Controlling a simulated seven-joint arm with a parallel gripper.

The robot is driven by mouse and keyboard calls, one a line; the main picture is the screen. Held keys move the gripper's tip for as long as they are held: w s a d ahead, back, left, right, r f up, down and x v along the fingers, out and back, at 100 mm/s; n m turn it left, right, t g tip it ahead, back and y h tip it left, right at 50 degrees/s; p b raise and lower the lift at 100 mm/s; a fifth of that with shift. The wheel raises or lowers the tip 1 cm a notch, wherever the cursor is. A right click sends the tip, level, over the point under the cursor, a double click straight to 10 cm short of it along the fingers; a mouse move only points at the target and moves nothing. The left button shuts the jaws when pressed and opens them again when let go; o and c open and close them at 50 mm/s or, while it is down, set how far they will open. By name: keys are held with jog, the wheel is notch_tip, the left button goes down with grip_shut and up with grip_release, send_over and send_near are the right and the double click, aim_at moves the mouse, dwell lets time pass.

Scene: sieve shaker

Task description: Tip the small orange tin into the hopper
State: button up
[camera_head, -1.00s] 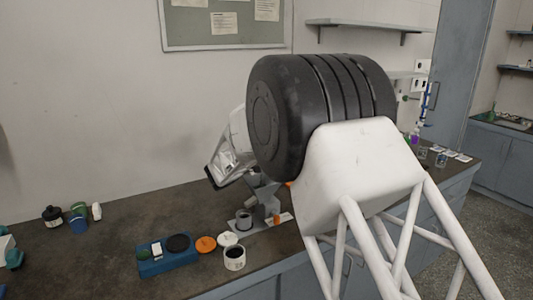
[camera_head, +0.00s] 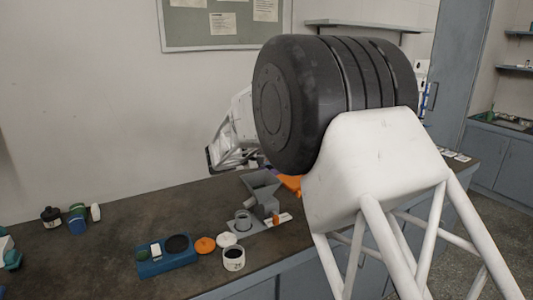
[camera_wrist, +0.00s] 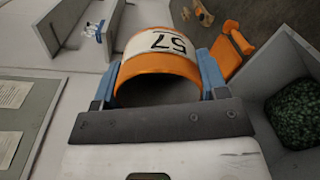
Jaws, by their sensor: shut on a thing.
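My gripper (camera_wrist: 160,76) is shut on the small orange tin (camera_wrist: 158,66), with one blue finger on each side of its white label marked 57. In the head view only an orange patch, probably the tin (camera_head: 291,183), shows below my arm. The tin appears tilted beside the hopper; its contents cannot be made out. The grey hopper (camera_head: 260,183) stands on the bench in the head view, partly behind my arm. In the wrist view a grey-walled hopper (camera_wrist: 291,55) at the right edge holds dark green granules.
An orange lever (camera_head: 276,218) sits by the hopper's base, near a grey cup (camera_head: 243,219). In front are a white labelled tin (camera_head: 233,260), an orange lid (camera_head: 205,245) and a blue tray (camera_head: 152,268). Bottles (camera_head: 51,214) stand at left.

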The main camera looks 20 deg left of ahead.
jog(key=shift+w+d+r+g+y, duration=0.1)
jog(key=shift+g+y, duration=0.3)
jog(key=shift+w+d+r+g+y, duration=0.1)
jog(key=shift+g+y, duration=0.45)
jog(key=shift+w+d+g+y, duration=0.1)
jog(key=shift+g+y, duration=0.75)
jog(key=shift+w+d+g+y, duration=0.15)
jog(key=shift+g+y, duration=1.45)
